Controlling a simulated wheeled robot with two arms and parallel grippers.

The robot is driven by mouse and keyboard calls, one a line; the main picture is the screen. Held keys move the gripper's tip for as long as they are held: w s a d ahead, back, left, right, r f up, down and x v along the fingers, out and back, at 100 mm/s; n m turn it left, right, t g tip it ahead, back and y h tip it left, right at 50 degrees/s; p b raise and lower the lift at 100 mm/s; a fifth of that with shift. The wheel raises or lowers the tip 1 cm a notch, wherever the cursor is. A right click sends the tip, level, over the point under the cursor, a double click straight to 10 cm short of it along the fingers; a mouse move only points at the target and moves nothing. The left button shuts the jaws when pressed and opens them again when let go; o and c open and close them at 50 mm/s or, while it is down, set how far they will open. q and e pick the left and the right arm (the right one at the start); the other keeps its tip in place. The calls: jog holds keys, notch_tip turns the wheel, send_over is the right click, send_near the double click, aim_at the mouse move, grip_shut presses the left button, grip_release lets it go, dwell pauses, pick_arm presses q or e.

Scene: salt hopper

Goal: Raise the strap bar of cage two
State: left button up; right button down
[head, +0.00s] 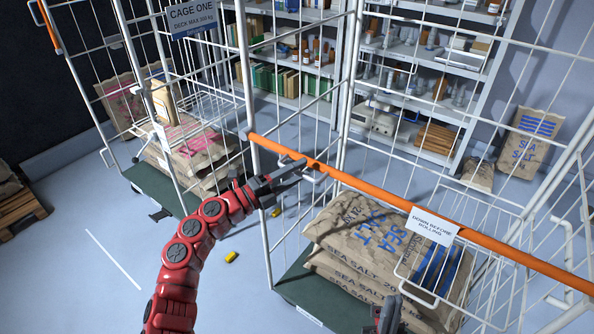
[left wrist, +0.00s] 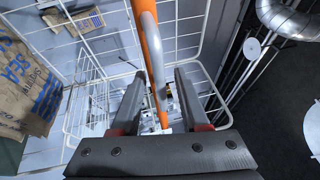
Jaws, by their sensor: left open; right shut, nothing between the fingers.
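The orange strap bar (head: 375,187) runs across the front of the right-hand cage (head: 268,215), sloping down to the right in the head view. My left gripper (head: 304,170) is at the bar's left part, near a dark fitting. My right gripper (head: 391,308) is shut and empty at the bottom edge, in front of the sacks.
Sea salt sacks (head: 375,235) lie stacked on the right-hand cage's deck. The cage with the "CAGE ONE" sign (head: 190,18) stands to the left with sacks (head: 190,140). A shelf rack (head: 425,65) is behind. A yellow item (head: 231,257) lies on the floor.

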pick_arm(q)
grip_shut()
dwell(1.3)
